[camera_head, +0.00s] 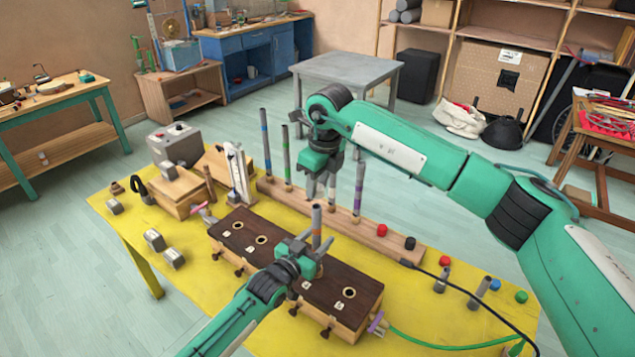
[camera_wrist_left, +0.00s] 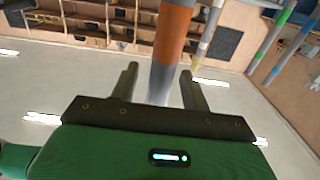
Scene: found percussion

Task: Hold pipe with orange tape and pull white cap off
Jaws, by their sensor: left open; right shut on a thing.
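The grey pipe with orange tape (camera_wrist_left: 172,35) runs between the two fingers of my left gripper (camera_wrist_left: 159,88) in the left wrist view. The fingers are apart, with room on both sides of the pipe. In the head view the pipe (camera_head: 317,218) stands upright at the wooden box, with its grey upper end showing above my left gripper (camera_head: 306,240). My right gripper (camera_head: 322,178) points down behind it, near the pipe rack. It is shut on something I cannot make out. I cannot pick out the white cap clearly.
A wooden rack (camera_head: 395,243) behind the box holds upright pipes with coloured bands. The dark-topped wooden box (camera_head: 335,283) fills the middle of the yellow table (camera_head: 225,320). Loose caps and short pipes lie at the right.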

